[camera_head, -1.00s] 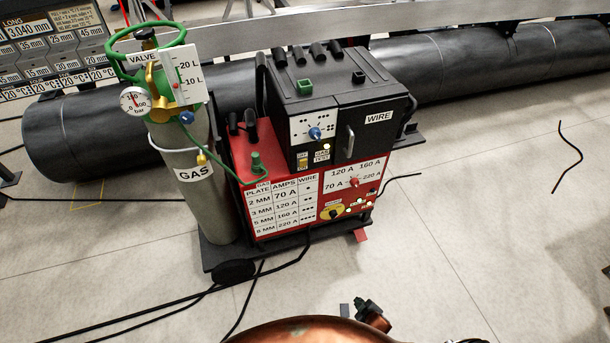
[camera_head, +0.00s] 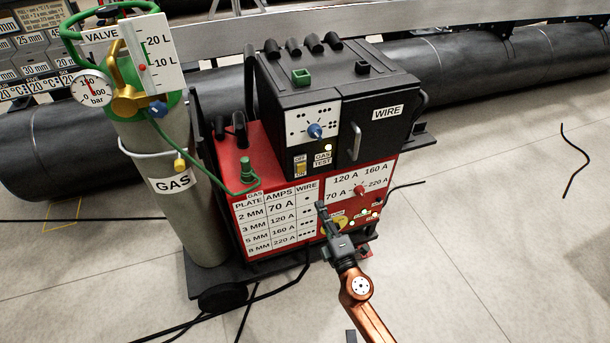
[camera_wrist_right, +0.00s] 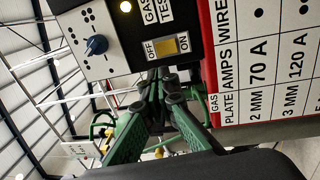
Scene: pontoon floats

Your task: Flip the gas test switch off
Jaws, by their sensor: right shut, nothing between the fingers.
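The gas test switch (camera_head: 300,168) is a small yellow rocker between an OFF label above and an ON label below, on the front of the black upper box. It also shows in the right wrist view (camera_wrist_right: 171,46), between OFF and ON. The gas test lamp (camera_head: 327,147) beside it glows yellow. My right gripper (camera_head: 321,207) is shut and empty, in front of the red panel, below and right of the switch in the head view. In the right wrist view its fingertips (camera_wrist_right: 165,80) point toward the switch, apparently apart from it. My left gripper is out of view.
The gas cylinder (camera_head: 165,190) with its gauge (camera_head: 92,88) stands left of the red welder (camera_head: 232,160). A green hose (camera_head: 190,163) runs between them. A blue knob (camera_head: 315,130) sits just above the switch. Cables lie on the floor; floor at right is mostly open.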

